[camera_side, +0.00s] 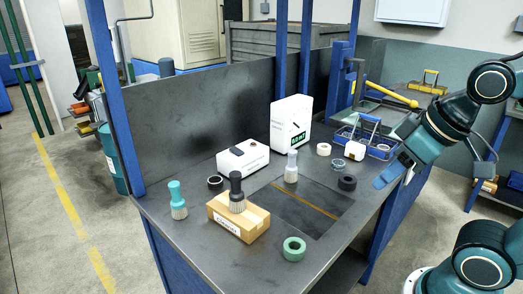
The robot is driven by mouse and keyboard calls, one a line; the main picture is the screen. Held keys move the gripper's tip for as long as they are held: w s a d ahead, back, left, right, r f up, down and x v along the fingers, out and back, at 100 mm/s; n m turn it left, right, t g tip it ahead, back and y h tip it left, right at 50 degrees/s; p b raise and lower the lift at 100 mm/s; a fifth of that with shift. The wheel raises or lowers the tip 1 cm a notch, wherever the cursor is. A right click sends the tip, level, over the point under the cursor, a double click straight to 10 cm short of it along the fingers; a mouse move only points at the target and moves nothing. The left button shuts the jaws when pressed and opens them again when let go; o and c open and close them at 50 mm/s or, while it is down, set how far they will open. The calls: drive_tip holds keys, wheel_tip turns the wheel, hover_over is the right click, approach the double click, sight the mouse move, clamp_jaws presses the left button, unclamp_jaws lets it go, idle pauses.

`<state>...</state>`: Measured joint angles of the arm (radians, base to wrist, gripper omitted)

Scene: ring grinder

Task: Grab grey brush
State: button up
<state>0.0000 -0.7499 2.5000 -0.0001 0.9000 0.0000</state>
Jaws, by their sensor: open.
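The grey brush (291,166) stands upright on the dark workbench (205,252), with a light grey handle on top and a pale bristle end below. A teal-handled brush (178,199) stands upright at the bench's left. A black-handled brush (237,193) stands upright on a cardboard box (239,216). My gripper (395,177) is open and appears empty, above the bench's right edge, well to the right of the grey brush and apart from it. Its far finger is partly hidden.
A white box (243,157) and a taller white unit with a green display (291,122) stand behind the grey brush. Tape rolls (294,248), (347,182) lie around it.

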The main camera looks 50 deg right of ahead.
idle(0.3)
drive_tip(key=w+d+f+n+y, duration=0.2)
drive_tip(key=w+d+f+n, duration=0.1)
drive_tip(key=w, duration=0.6)
drive_tip(key=w+d+f+n+y, duration=0.1)
drive_tip(key=w+d+f+n, duration=0.15)
drive_tip(key=w, duration=0.65)
drive_tip(key=m+t+y, duration=0.1)
drive_tip(key=t+y, duration=0.1)
drive_tip(key=t, duration=0.5)
approach(292, 166)
wheel_tip(292, 166, up, 4)
drive_tip(key=d, duration=0.2)
drive_tip(key=shift+s+a+f, duration=0.1)
drive_tip(key=shift+s+f, duration=0.15)
drive_tip(key=shift+s, duration=0.05)
drive_tip(key=x, duration=0.8)
drive_tip(key=shift+w, duration=0.25)
drive_tip(key=shift+w+a+f, duration=0.1)
drive_tip(key=shift+a+f, duration=0.1)
drive_tip(key=shift+f, duration=0.05)
